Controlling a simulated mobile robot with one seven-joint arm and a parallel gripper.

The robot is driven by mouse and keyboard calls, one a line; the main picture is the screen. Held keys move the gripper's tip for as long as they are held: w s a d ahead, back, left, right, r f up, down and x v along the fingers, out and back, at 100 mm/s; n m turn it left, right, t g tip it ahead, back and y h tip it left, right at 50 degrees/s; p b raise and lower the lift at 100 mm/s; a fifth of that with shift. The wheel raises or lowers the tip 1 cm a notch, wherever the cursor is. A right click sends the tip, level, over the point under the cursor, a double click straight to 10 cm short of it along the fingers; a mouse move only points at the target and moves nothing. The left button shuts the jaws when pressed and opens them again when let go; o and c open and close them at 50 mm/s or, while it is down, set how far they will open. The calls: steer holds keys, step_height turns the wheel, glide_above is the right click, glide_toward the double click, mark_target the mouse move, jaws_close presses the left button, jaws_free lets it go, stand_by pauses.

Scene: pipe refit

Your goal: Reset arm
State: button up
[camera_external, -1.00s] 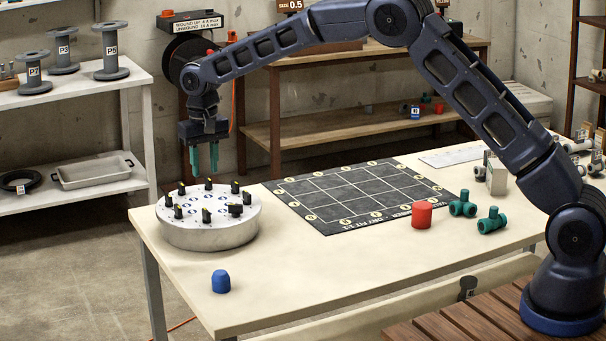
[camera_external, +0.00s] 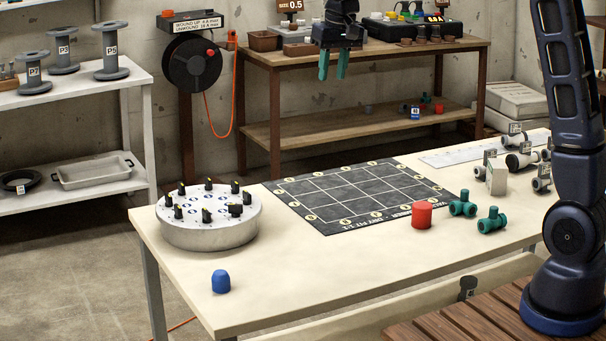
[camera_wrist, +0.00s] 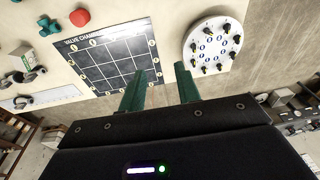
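My gripper (camera_external: 334,65) hangs high in the air, above and behind the black grid mat in the external view, with its green fingers pointing down. The fingers stand apart with nothing between them. They also show apart and empty in the wrist view (camera_wrist: 161,82). My arm is raised at the right, and its upper links run out of the picture. The gripper touches nothing.
On the table (camera_external: 320,270) are a round grey dial stand (camera_external: 207,235) with black pegs, the grid mat (camera_external: 360,195), a red cylinder (camera_external: 422,215), a blue cap (camera_external: 221,282), green pipe fittings (camera_external: 491,221) and grey fittings (camera_external: 497,178). A wooden shelf bench (camera_external: 360,125) stands behind.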

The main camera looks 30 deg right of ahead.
steer(key=s+d+r, duration=0.4)
steer(key=s+d, duration=0.5)
steer(key=s+d+f+t, duration=0.1)
steer(key=s+d, duration=0.3)
steer(key=s, duration=0.5)
steer(key=s+d+f+t, duration=0.1)
steer(key=s+d+f, duration=0.1)
steer(key=s+d, duration=0.3)
steer(key=s+d+f+t, duration=0.1)
steer(key=s+d, duration=0.4)
steer(key=s, duration=0.8)
steer(key=shift+s+f+h, duration=0.15)
steer(key=shift+f+h, duration=0.25)
steer(key=shift+f, duration=0.45)
